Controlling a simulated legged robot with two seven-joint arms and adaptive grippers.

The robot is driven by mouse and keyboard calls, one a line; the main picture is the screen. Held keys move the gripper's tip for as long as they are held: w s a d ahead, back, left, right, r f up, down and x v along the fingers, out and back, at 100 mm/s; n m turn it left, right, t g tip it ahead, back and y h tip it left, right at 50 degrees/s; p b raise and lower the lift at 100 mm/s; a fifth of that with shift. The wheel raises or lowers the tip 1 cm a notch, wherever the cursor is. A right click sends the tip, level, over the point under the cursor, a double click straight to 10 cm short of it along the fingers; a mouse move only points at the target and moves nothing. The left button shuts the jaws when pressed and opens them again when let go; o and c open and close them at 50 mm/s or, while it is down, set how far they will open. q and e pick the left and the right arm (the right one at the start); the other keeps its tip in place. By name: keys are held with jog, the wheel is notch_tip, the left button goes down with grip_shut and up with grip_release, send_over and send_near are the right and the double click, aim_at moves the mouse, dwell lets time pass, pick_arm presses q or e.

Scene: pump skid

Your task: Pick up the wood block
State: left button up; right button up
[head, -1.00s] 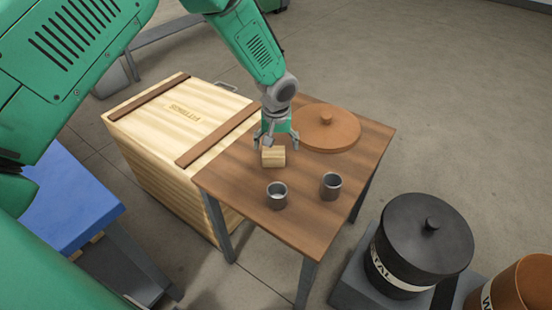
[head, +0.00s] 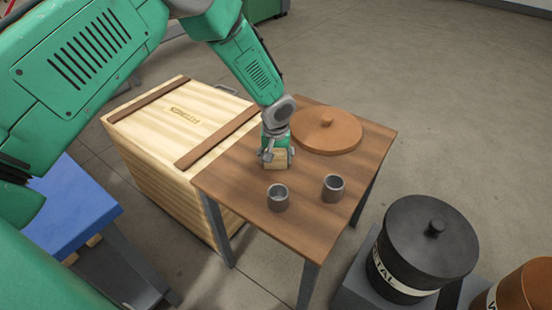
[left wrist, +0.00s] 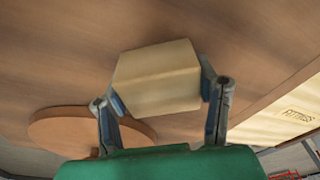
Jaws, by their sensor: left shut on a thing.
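The wood block (head: 277,159) is a pale, light-grained block at the brown table (head: 235,184), towards its left-back part. In the left wrist view the block (left wrist: 157,78) sits between the two grey fingers. My left gripper (head: 276,156) comes down on it from above and is shut on it, one finger at each side. The left wrist view shows the same gripper (left wrist: 160,90) with its pads against the block's sides. I cannot tell whether the block touches the table top. My right gripper is not in view.
Two grey metal cups (head: 278,197) (head: 333,187) stand in front of the block. A round brown lid (head: 326,131) lies behind it. A wooden crate (head: 180,125) stands left of the table. A black lidded bin (head: 430,240) stands at the right front.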

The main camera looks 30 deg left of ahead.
aim_at(275, 153)
pick_arm(q)
jog(key=shift+a, duration=0.3)
jog(key=r+p, duration=0.1)
jog(key=r, duration=0.5)
jog(key=r+p, duration=0.1)
jog(key=r, duration=0.2)
jog(key=shift+d+r+p, duration=0.25)
jog(key=shift+r+p, duration=0.05)
jog(key=shift+r, duration=0.15)
jog(key=shift+a, duration=0.15)
jog(key=shift+s, duration=0.1)
